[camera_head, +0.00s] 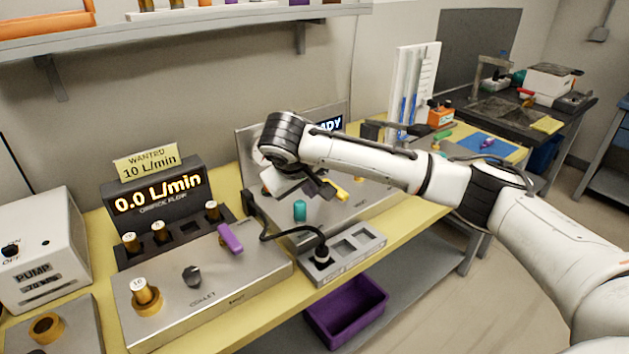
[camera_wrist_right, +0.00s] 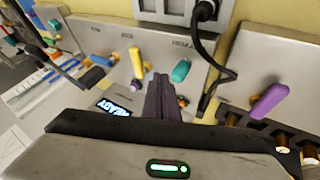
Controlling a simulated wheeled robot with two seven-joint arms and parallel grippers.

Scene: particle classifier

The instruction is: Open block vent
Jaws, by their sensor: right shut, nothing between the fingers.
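A grey sloped panel (camera_head: 368,205) carries a teal handle (camera_head: 299,210) and a yellow handle; both stand up from its face in the wrist view, the teal one (camera_wrist_right: 181,70) on the right and the yellow one (camera_wrist_right: 135,62) on the left. The small labels are too blurred to tell which is the block vent. My right gripper (camera_head: 327,191) is over this panel. Its fingers (camera_wrist_right: 162,82) are shut and empty, pointing between the two handles; contact cannot be told. A lit display (camera_wrist_right: 114,108) is partly hidden by my arm in the head view. My left gripper is out of view.
On the left, another panel (camera_head: 220,280) has a purple handle (camera_head: 230,238), a dark knob (camera_head: 192,276) and a brass piece. A black cable plugs into a grey socket block (camera_head: 345,262). A flow display (camera_head: 160,195) reads 0.0 L/min. A purple bin (camera_head: 345,308) sits below.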

